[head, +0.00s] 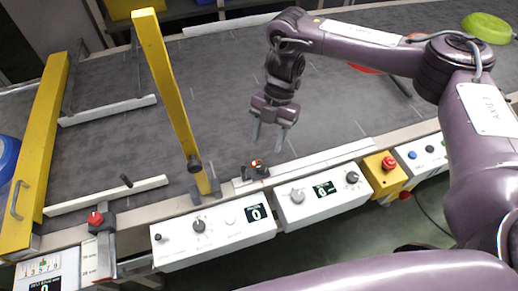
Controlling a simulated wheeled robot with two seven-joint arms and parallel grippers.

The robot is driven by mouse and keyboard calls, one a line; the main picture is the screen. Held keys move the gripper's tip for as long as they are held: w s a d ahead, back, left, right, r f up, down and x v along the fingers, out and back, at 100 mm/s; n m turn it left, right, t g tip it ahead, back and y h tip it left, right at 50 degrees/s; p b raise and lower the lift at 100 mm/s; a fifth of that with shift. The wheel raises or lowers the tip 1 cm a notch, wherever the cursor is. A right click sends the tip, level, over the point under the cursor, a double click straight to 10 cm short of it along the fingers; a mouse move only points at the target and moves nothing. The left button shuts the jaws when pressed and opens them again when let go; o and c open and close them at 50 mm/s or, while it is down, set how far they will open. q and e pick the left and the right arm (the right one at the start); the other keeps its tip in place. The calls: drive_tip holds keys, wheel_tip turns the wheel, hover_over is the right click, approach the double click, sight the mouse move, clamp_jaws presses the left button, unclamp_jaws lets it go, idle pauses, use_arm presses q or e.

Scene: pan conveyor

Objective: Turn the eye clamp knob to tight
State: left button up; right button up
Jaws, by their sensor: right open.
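A small dark device with a reddish spot (258,168) sits on the conveyor's near rail; it may be the eye and its clamp, but it is too small to tell. A black knob (195,163) is on the lower part of the yellow post (168,85), left of that device. I cannot tell which of these is the eye clamp knob, nor how it is set. My right gripper (269,141) is open and empty, fingers pointing down, above the belt just beyond the small device and apart from it. My left gripper is not in view.
Two white control boxes (213,254) (322,211) with knobs and displays line the near edge. A yellow box with a red button (388,163) stands right of them. A red knob (96,218) is at left. The grey belt (330,115) is mostly clear; a green bowl-like object (487,27) lies far right.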

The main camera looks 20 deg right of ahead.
sight(262, 166)
drive_tip(key=x, duration=0.2)
drive_tip(key=s+x, duration=0.1)
drive_tip(key=x, duration=0.1)
drive_tip(key=shift+a+f, duration=0.3)
drive_tip(key=shift+f, duration=0.7)
drive_tip(key=shift+s+a+f, duration=0.1)
drive_tip(key=shift+s+f, duration=0.05)
drive_tip(key=shift+f, duration=0.15)
drive_tip(key=c, duration=1)
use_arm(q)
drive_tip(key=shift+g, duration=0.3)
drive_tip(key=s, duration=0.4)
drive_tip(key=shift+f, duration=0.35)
